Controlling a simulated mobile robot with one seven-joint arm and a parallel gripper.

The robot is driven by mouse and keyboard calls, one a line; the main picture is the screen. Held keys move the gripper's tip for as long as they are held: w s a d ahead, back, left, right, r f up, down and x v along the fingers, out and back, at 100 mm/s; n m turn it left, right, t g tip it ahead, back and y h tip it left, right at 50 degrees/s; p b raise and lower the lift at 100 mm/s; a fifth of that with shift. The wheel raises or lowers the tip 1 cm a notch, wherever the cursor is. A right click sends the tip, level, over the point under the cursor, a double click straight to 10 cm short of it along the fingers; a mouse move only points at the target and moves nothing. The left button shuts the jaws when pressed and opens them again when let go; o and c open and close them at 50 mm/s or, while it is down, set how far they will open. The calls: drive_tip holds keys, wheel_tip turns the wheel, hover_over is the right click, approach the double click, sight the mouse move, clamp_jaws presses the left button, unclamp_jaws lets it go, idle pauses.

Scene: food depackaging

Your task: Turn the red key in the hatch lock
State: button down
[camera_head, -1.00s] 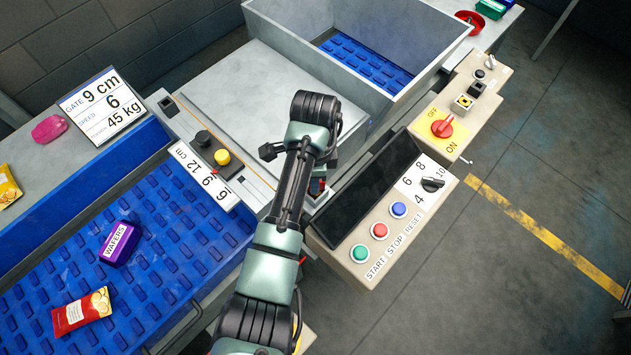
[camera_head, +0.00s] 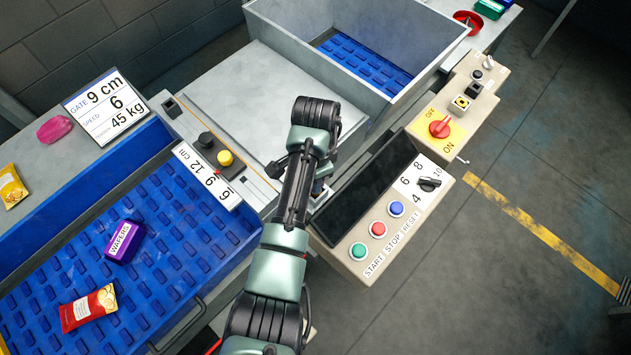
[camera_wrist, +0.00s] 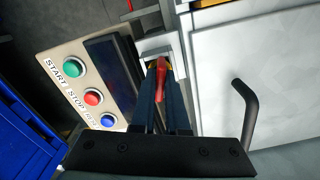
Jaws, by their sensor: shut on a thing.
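The red key (camera_wrist: 162,82) shows in the wrist view between the two dark fingers of my gripper (camera_wrist: 161,70). The fingers are shut on it. The key sits at a pale lock block (camera_wrist: 155,42) beside a light grey panel. How far the key is turned cannot be told. In the head view my gripper (camera_head: 320,190) is at the front right corner of the grey hatch plate (camera_head: 230,85), mostly hidden under my arm. The key cannot be made out there.
A black bar handle (camera_wrist: 246,112) rises from the light panel beside my gripper. A control box (camera_head: 345,250) with green, red and blue buttons stands close on the right. The blue conveyor (camera_head: 185,260) carries a purple wafers pack (camera_head: 123,242) and a red packet (camera_head: 88,308).

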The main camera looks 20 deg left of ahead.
drive_tip(key=shift+n, duration=0.3)
drive_tip(key=n+p, duration=0.1)
drive_tip(key=n, duration=0.2)
idle(0.3)
drive_tip(key=shift+n, duration=0.3)
drive_tip(key=shift+r+n+p, duration=0.1)
drive_tip(key=shift+n+p, duration=0.3)
drive_tip(key=n, duration=0.2)
drive_tip(key=shift+n+p, duration=0.3)
drive_tip(key=c, duration=1)
unclamp_jaws()
drive_tip(key=shift+o, duration=0.2)
wheel_tip(320, 180, up, 7)
drive_tip(key=p, duration=0.6)
drive_tip(key=shift+p, duration=0.4)
